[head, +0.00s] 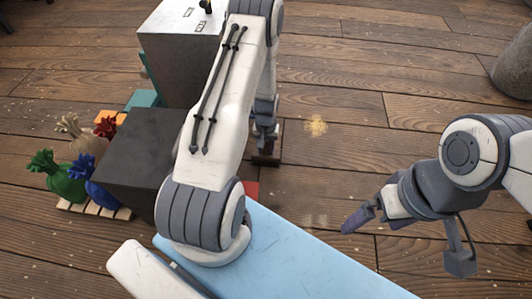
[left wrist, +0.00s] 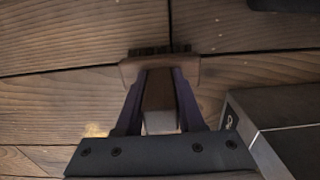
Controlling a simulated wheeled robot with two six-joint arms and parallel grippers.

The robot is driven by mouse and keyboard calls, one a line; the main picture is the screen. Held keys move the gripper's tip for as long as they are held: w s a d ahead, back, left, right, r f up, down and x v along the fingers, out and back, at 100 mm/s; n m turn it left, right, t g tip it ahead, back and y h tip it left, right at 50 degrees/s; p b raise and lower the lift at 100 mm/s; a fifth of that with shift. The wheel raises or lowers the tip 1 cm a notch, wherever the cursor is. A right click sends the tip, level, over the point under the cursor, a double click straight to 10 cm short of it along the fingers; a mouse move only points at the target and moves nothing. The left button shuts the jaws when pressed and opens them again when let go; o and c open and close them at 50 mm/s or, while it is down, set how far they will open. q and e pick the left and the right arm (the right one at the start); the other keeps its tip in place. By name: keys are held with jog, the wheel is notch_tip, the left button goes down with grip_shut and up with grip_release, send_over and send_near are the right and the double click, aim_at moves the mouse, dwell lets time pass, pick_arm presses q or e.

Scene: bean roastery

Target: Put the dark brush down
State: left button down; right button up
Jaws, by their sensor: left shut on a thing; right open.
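The dark brush (head: 266,159) has a brown wooden body and dark bristles. My left gripper (head: 264,140) is shut on it, low over the plank floor in the head view, partly hidden by my left arm. In the left wrist view the brush (left wrist: 160,68) sticks out past the two fingers of the left gripper (left wrist: 160,90), its bristles pointing away over the planks. I cannot tell whether the bristles touch the floor. My right gripper (head: 372,212) is open and empty over the floor at the right.
Yellowish chaff (head: 316,125) lies right of the brush, with a fainter patch (head: 316,220) nearer. A black box (head: 140,160), a grey metal cabinet (head: 180,50) and coloured sacks (head: 66,178) on a pallet stand left. A grey rounded object (head: 514,70) stands far right. The middle floor is free.

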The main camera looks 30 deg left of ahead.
pick_arm(q)
jog(key=shift+f, duration=0.1)
jog(key=shift+f, duration=0.1)
jog(key=c, duration=0.5)
grip_release()
